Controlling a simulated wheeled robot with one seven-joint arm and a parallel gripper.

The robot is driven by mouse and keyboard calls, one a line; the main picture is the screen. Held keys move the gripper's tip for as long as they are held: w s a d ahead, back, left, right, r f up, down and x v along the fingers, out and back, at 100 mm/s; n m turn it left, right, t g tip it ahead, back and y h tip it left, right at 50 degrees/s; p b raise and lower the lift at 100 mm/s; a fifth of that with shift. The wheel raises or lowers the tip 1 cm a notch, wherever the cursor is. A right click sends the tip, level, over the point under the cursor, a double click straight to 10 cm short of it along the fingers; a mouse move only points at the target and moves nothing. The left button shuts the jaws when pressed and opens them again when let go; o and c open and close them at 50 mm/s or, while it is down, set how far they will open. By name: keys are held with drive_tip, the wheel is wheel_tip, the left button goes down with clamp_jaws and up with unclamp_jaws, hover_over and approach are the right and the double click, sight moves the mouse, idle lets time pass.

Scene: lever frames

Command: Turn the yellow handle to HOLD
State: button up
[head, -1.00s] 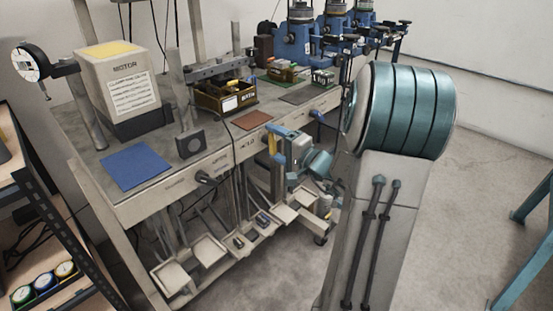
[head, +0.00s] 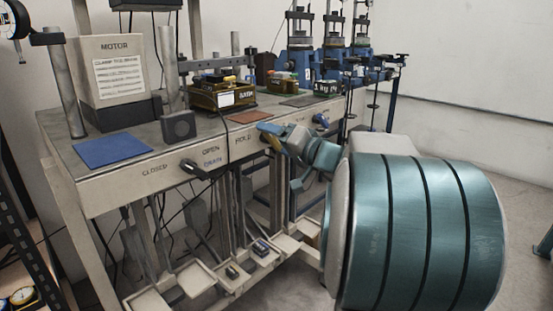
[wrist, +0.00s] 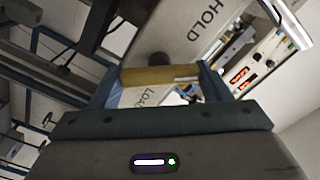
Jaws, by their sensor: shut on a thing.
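The yellow handle (wrist: 160,76) lies across the gap between my fingers in the wrist view. My gripper (wrist: 157,82) is shut on it. In the head view, a small part of the yellow handle (head: 276,144) shows at my gripper (head: 270,136), at the bench's front panel. The HOLD label (head: 243,136) is just left of the gripper there. The handle's pivot is mostly hidden, and its exact angle is unclear.
A black handle (head: 194,169) by the CLOSED, OPEN and DRAIN labels is left on the same panel. A blue handle (head: 321,119) is to the right. Trays and rods hang below the bench (head: 120,180). My large teal arm joint fills the lower right.

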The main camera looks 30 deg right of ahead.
drive_tip(key=shift+n+b, duration=0.7)
drive_tip(key=shift+b, duration=0.75)
drive_tip(key=o, duration=1)
drive_tip(key=shift+s, duration=0.15)
drive_tip(key=p+v, duration=0.2)
drive_tip(key=v, duration=1.1)
drive_tip(key=shift+s+d, duration=0.1)
drive_tip(key=shift+s, duration=0.2)
drive_tip(key=shift+r+p, duration=0.1)
drive_tip(key=shift+p, duration=0.2)
